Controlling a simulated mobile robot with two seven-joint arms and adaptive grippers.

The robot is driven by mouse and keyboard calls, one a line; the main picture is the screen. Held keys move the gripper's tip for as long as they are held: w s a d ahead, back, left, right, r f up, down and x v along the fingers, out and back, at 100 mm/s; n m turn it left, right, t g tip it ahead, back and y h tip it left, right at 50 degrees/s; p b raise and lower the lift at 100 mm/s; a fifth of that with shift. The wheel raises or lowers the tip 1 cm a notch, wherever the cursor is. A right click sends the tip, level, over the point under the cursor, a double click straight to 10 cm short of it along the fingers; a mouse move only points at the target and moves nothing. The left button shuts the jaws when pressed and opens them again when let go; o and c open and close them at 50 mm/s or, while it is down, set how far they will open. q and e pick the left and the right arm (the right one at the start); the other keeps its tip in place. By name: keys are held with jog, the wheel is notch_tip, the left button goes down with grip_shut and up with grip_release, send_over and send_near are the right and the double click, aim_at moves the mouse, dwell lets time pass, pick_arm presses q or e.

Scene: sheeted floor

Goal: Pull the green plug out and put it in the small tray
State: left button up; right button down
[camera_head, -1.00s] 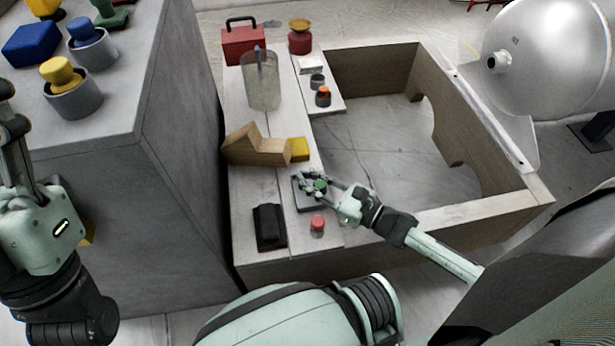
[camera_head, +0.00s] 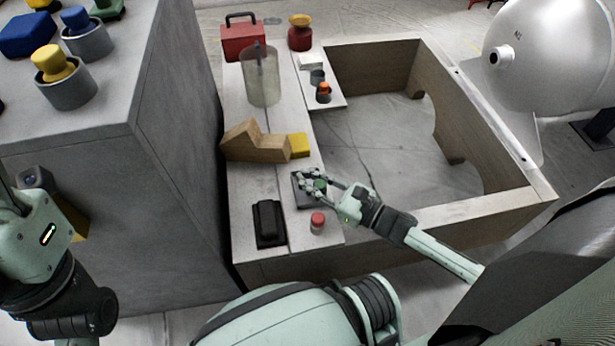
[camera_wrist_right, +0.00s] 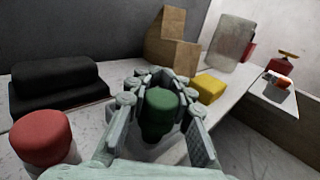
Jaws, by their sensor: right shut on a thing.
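My right gripper (camera_head: 318,183) is shut on the green plug (camera_wrist_right: 160,105), whose round green top shows between the fingers in the right wrist view. In the head view the green plug (camera_head: 320,184) is a small green spot among the fingers. The gripper is over a small dark square tray or plate (camera_head: 298,195) on the wooden bench. The fingers hide the plug's lower part, so I cannot tell whether it touches what is below. My left gripper (camera_head: 32,232) is at the left edge, its fingers mostly out of view.
A red-topped plug (camera_head: 317,219) and a black block on a black base (camera_head: 268,222) are near the right gripper. A yellow block (camera_head: 299,145), wooden block (camera_head: 252,143) and clear cylinder (camera_head: 261,80) stand behind. A tall grey block (camera_head: 150,130) rises at left.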

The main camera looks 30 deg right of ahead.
jog(key=shift+f+b, duration=0.35)
jog(key=shift+f, duration=0.1)
jog(key=c, duration=1.3)
grip_release()
jog(key=shift+o, duration=0.2)
jog(key=v, duration=1.2)
jog(key=shift+f, duration=0.1)
